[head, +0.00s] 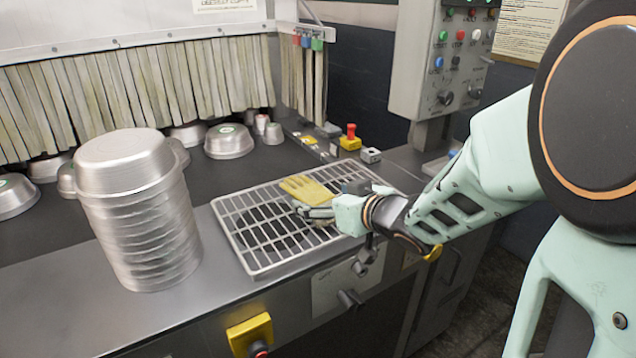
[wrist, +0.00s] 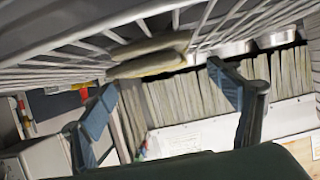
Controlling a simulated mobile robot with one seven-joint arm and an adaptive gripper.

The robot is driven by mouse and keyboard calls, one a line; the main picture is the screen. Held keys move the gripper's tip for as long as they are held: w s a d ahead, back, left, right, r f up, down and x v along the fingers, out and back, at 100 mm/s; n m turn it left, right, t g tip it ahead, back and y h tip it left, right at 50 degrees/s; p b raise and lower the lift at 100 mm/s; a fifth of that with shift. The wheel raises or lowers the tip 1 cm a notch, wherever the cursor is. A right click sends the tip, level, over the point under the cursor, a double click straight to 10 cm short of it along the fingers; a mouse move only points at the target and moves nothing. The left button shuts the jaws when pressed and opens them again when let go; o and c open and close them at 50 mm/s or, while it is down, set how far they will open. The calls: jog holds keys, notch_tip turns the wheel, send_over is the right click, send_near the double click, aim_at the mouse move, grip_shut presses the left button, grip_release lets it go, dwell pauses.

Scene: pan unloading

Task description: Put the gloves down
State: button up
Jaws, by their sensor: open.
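The yellow gloves (head: 308,190) lie on a metal wire rack (head: 237,238) on the counter. My gripper (head: 308,212) is just in front of them, low over the rack. In the wrist view the gloves (wrist: 150,54) show as a pale yellow shape against the rack bars (wrist: 60,45), between and beyond my fingertips. There my gripper (wrist: 160,92) has its two fingers wide apart with nothing between them. In the head view the fingers partly overlap the near edge of the gloves, and I cannot tell whether they touch.
A tall stack of metal pans (head: 140,215) stands left of the rack. Several upturned pans (head: 229,141) lie on the dark belt before the strip curtain (head: 120,92). A red button on a yellow box (head: 350,140) and a control panel (head: 440,62) stand behind the rack.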

aim_at(314, 193)
jog(key=b+x, duration=0.1)
jog(key=x, duration=0.4)
jog(key=shift+w+a, duration=0.1)
jog(key=shift+w, duration=0.15)
jog(key=shift+c, duration=0.7)
jog(key=c, duration=1.3)
jog(key=shift+r, duration=0.1)
